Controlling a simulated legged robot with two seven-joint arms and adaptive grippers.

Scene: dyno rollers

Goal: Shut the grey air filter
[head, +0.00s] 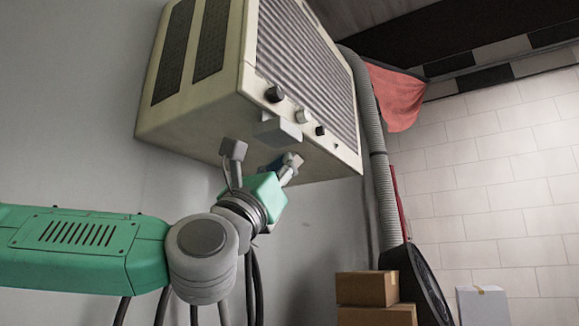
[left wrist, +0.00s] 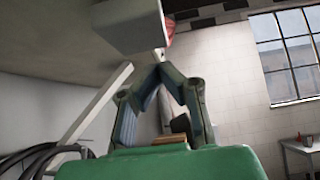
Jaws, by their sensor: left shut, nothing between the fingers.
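A beige air unit (head: 200,115) hangs on the wall, with a slatted front and a row of knobs. A small grey block (head: 277,131), which looks like the grey air filter, juts out at its lower front edge. In the left wrist view the grey block (left wrist: 127,25) is large, at the top. My left gripper (head: 272,163) is just below the unit and under the block, pointing up. In the left wrist view its fingertips (left wrist: 158,68) meet, with nothing between them. Whether they touch the block is unclear. My right gripper is not in view.
A grey ribbed hose (head: 372,140) runs down the unit's right side. Cardboard boxes (head: 367,289) and a dark round-framed object (head: 430,288) stand low at the right. A red cloth (head: 397,97) hangs behind. The left wrist view shows a window (left wrist: 286,55) and a table (left wrist: 300,147).

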